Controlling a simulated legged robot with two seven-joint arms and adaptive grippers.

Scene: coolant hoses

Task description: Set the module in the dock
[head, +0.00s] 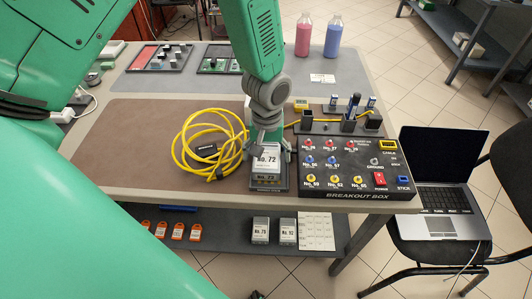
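The grey module marked No. 72 (267,158) stands at the dock (268,183), a dark block with its own No. 72 label near the table's front edge. The module looks upright and lined up with the dock; whether it is fully seated is too small to tell. My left gripper (268,146) points down from above, with one finger at each side of the module's upper part. Whether the fingers press on it or stand slightly apart is unclear. My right gripper is not in view.
The black breakout box (343,193) stands close on the right. A coiled yellow cable (207,145) lies on the left. Two bottles (318,37) stand at the back. More modules (261,230) sit on the lower shelf. A laptop (440,185) rests on a chair. The brown mat's left part is clear.

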